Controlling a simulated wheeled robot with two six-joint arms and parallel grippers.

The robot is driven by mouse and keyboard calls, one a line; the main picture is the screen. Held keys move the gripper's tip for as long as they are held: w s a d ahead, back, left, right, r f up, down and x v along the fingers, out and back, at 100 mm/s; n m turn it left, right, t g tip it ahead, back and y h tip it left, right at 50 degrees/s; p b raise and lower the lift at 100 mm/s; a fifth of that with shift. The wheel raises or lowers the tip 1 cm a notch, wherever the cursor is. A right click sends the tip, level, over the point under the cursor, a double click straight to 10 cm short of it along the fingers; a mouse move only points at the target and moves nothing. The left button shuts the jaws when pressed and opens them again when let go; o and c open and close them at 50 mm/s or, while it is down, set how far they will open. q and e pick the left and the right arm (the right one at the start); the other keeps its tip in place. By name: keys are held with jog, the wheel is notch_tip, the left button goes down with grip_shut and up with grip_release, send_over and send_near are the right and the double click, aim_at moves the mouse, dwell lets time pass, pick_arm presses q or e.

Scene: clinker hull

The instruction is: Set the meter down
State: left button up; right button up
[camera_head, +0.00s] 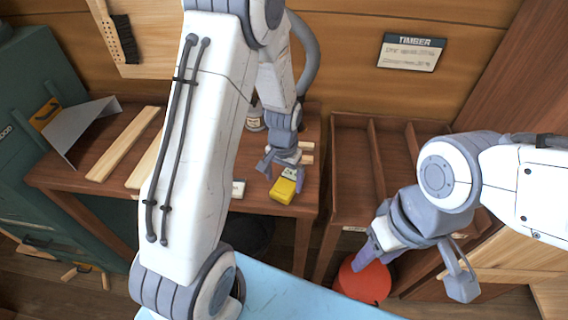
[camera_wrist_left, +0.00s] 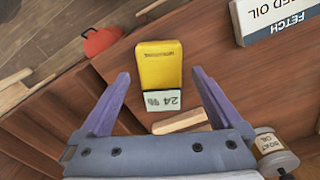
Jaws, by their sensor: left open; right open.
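The yellow meter (camera_head: 284,188) lies on the wooden table (camera_head: 85,173) near its right end. In the left wrist view the meter (camera_wrist_left: 159,68) has a pale display reading 24 %, and it lies between and beyond my fingers. My left gripper (camera_head: 283,165) is open just above and behind the meter; in the left wrist view its purple fingers (camera_wrist_left: 158,100) stand apart on either side, with gaps to the meter.
A small wood block (camera_wrist_left: 180,121) lies by the meter, and a boat oil jar (camera_head: 255,118) stands behind. The divided wooden rack (camera_head: 348,165) stands right of the table. A red object (camera_head: 362,281) is low by the rack. Planks (camera_head: 122,143) lie left.

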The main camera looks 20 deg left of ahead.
aim_at(286, 189)
pick_arm(q)
notch_tip(286, 189, up, 10)
jog(key=s+d+r+m, duration=0.3)
jog(key=s+d, duration=0.4)
jog(key=s, duration=0.3)
jog(key=s+d+r+m+h, duration=0.1)
jog(key=s+d+r+m, duration=0.2)
jog(key=s+d, duration=0.4)
jog(key=s, duration=0.4)
jog(key=shift+s+d+r+b, duration=0.15)
jog(key=shift+d+r+b, duration=0.15)
jog(key=shift+b, duration=0.1)
